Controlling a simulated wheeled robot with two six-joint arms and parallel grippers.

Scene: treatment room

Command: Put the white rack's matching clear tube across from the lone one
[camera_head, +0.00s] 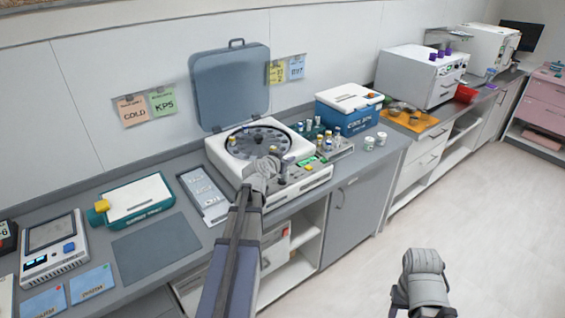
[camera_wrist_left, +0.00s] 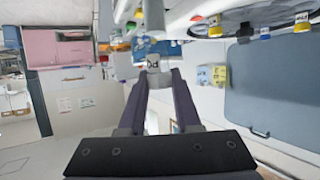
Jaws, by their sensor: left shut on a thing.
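The white centrifuge (camera_head: 222,158) stands on the counter with its grey lid (camera_head: 230,88) open. Its dark round rotor (camera_head: 246,146) is exposed; a small tube in it is hard to make out. My left gripper (camera_head: 266,168) is at the centrifuge's front edge, beside the rotor. In the left wrist view it is shut on a small pale tube (camera_wrist_left: 153,66); its markings are too small to read. A pale rack (camera_head: 340,150) with several capped tubes (camera_head: 327,138) stands to the right of the centrifuge. My right gripper (camera_head: 424,268) hangs over the floor, its fingers unclear.
The grey mat (camera_head: 155,245) is bare.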

